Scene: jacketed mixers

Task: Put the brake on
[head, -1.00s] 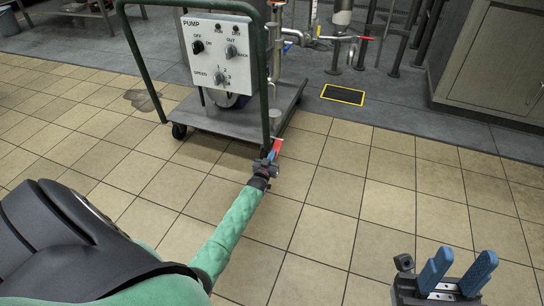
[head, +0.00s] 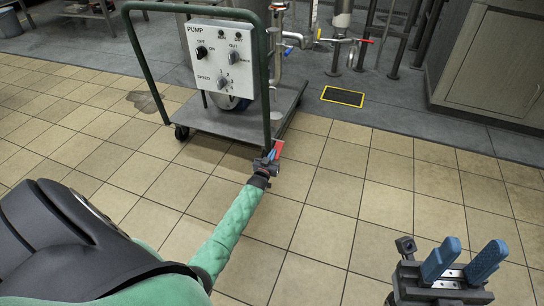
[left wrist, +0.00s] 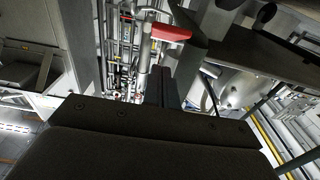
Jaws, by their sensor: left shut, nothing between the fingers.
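The pump cart has a grey deck (head: 240,120) and a green tube frame (head: 266,95). A red brake pedal (head: 279,147) shows low at its near right corner. The red piece also shows in the left wrist view (left wrist: 170,32), beyond the fingers. My left gripper (head: 272,155) is low, right at the red pedal; its blue fingers are shut with nothing between them. I cannot tell whether they touch the pedal. The caster at this corner is mostly hidden behind the gripper. My right gripper (head: 463,262) is open and empty at the lower right, far from the cart.
A pump control box (head: 225,58) with several knobs stands on the cart. A black caster (head: 181,132) is at the near left corner. A yellow-edged floor plate (head: 343,96), pipes and a grey cabinet (head: 495,65) stand behind. The tiled floor around the cart is clear.

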